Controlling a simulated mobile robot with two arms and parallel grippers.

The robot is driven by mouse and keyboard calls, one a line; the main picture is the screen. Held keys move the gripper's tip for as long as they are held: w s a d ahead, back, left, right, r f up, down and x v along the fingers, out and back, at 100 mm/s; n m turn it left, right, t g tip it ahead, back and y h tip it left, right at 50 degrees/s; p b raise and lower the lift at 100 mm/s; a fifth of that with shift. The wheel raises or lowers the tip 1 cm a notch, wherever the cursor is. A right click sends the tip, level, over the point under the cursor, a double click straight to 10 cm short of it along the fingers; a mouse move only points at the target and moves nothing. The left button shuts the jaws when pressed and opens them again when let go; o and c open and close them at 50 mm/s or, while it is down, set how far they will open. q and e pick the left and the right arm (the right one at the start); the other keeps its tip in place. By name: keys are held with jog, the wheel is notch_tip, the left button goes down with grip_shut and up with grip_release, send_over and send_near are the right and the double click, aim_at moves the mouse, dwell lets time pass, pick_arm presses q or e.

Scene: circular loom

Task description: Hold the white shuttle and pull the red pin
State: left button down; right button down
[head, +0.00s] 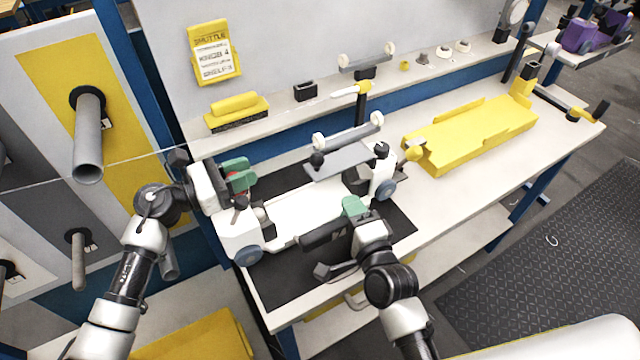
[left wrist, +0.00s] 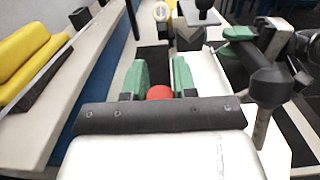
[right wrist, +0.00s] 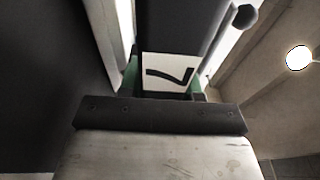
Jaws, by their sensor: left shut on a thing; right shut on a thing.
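The white shuttle (head: 300,219) lies on a black mat on the bench, with blue-grey wheels at its ends and dark parts along its near side. My left gripper (head: 239,174) is at the shuttle's left end, its green fingers shut on the red pin (left wrist: 160,92). Only a little red shows between the fingers. My right gripper (head: 352,208) is at the shuttle's near side, shut on a dark part with a white label marked 7 (right wrist: 169,72). It also shows in the right wrist view (right wrist: 165,85), where its green fingertips are mostly hidden behind that part.
A grey plate (head: 340,161) with white rollers stands just behind the shuttle. A yellow brush (head: 237,110) and small parts sit on the back ledge. A yellow tray-like block (head: 475,133) occupies the bench's right side. The mat's front corner (head: 285,290) is clear.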

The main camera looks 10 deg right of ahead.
pick_arm(q)
jog(key=shift+r, duration=0.1)
pick_arm(e)
jog(key=shift+f, duration=0.15)
pick_arm(q)
jog(key=shift+r, duration=2.05)
jog(key=shift+r, duration=2.5)
pick_arm(e)
jog(key=c, duration=0.7)
grip_release()
jog(key=s, duration=0.4)
jog(key=s+d, duration=0.1)
jog(key=s, duration=0.3)
jog(key=s+d, duration=0.1)
jog(key=s, duration=0.3)
jog(key=shift+d, duration=0.15)
